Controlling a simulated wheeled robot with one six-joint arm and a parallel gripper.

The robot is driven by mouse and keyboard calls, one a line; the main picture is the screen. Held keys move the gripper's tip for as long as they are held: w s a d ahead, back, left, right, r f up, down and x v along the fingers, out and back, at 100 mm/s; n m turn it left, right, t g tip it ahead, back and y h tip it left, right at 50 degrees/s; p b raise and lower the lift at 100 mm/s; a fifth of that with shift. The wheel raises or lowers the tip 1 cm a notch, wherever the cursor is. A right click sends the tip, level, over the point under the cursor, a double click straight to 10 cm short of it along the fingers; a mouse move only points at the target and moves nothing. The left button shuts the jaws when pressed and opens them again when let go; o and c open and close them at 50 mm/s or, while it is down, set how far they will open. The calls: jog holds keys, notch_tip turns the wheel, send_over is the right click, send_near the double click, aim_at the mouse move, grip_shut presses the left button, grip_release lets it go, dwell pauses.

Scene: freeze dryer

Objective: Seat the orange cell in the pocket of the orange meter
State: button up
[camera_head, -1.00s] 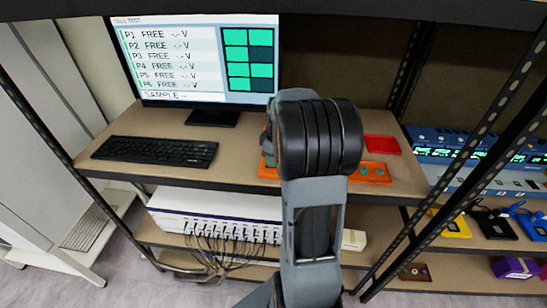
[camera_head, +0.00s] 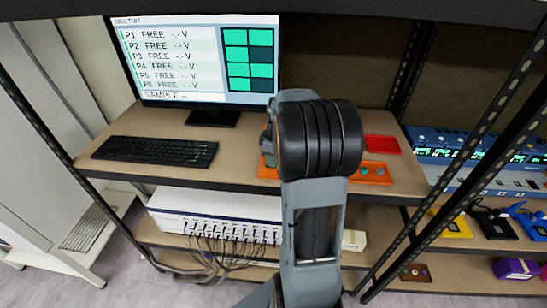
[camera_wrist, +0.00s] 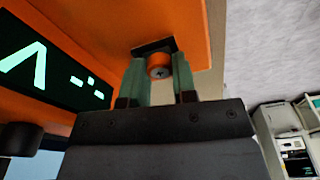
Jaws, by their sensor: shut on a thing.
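In the wrist view my gripper (camera_wrist: 159,66) has its green fingers shut on the orange cell (camera_wrist: 159,59), a small round piece with a grey end face. The orange meter (camera_wrist: 105,22) fills the upper left of that view, its dark display (camera_wrist: 45,62) showing a V and dashes upside down. The cell is in front of a dark pocket (camera_wrist: 152,46) at the meter's edge. I cannot tell how far the cell is inside it. In the head view my arm hides the gripper and cell; an orange edge (camera_head: 267,170) shows beside it.
An orange piece with round grey spots (camera_head: 371,174) and a red tray (camera_head: 381,145) lie right of my arm on the shelf. A keyboard (camera_head: 155,150) and a monitor (camera_head: 195,60) stand left. Dark rack posts (camera_head: 470,140) rise on the right.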

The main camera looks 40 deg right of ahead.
jog(key=shift+s+a+f+b, duration=0.15)
jog(key=shift+s+f+b, duration=0.15)
jog(key=shift+f+b, duration=0.4)
dwell(1.6)
dwell(0.5)
jog(key=o, duration=1)
jog(key=shift+w, duration=0.15)
jog(key=shift+w+r, duration=0.1)
jog(key=shift+r, duration=0.45)
notch_tip(320, 180, up, 14)
jog(key=s+d, duration=0.1)
jog(key=shift+s+d, duration=0.15)
jog(key=shift+d, duration=0.1)
